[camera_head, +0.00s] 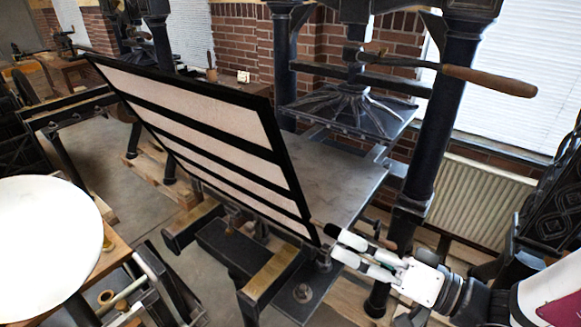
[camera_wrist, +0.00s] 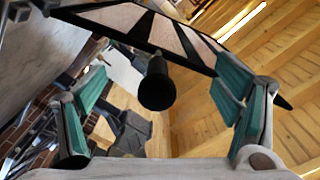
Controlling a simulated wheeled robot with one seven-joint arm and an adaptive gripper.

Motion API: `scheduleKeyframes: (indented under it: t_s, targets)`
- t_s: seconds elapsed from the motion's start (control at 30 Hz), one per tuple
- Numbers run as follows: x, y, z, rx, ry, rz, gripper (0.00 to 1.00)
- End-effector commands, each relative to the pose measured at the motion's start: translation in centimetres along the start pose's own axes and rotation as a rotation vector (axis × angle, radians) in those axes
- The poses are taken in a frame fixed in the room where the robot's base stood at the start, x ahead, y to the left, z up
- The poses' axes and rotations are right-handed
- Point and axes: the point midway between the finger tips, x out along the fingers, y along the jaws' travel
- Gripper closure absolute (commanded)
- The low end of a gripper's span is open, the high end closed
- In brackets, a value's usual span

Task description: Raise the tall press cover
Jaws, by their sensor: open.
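The tall press cover (camera_head: 206,116) is a black frame with pale panels and dark crossbars. It stands tilted over the near end of the press bed in the head view. In the wrist view its frame and pale panels (camera_wrist: 130,18) cross the top. A dark round handle (camera_wrist: 157,84) shows end-on below the frame. My gripper (camera_head: 336,243) is open beside the cover's lower right corner. In the wrist view its green-padded fingers (camera_wrist: 163,100) stand on either side of the handle, with gaps visible. I cannot tell how far the handle reaches between them.
The flat metal press bed (camera_head: 335,172) lies behind the cover. A ribbed dark platen (camera_head: 350,110) hangs over it between black columns (camera_head: 445,125). A wooden-handled lever (camera_head: 488,80) sticks out right. A white round surface (camera_head: 45,240) is at lower left.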

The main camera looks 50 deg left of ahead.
Motion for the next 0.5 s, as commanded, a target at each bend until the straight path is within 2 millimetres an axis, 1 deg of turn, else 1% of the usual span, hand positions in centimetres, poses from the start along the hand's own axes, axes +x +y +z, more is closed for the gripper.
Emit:
scheduleKeyframes:
  t_s: [0.5]
  targets:
    - [-3.8,0.0,0.0,0.0,0.001,0.001,0.17]
